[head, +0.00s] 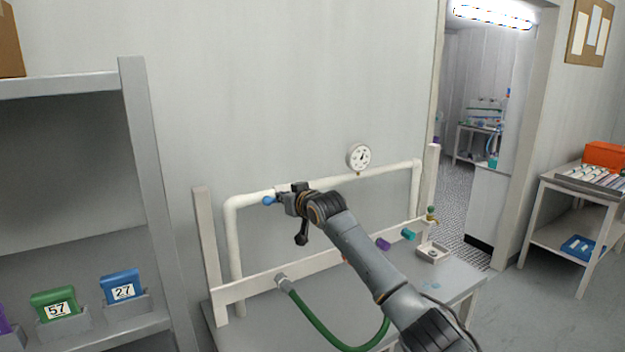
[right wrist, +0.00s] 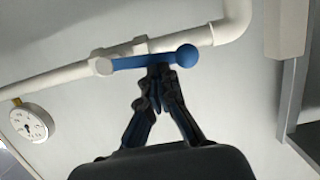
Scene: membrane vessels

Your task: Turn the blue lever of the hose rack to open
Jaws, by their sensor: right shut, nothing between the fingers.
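The hose rack has a white pipe frame (head: 233,250) against the wall, above a grey bench. Its blue lever (head: 269,201) shows in the head view only as a rounded end, the rest hidden behind my right gripper (head: 286,198). In the right wrist view the blue lever (right wrist: 145,61) lies nearly along the white pipe, its ball end to the right. My right gripper (right wrist: 156,78) is shut and empty, with its fingertips at the middle of the lever; I cannot tell whether they touch it. My left gripper is not in view.
A round gauge (head: 358,157) sits on the pipe to the right. A green hose (head: 325,335) hangs from a fitting over the grey bench (head: 255,335). A shelf (head: 150,200) with labelled boxes stands at left. A doorway and a side table (head: 555,190) are at right.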

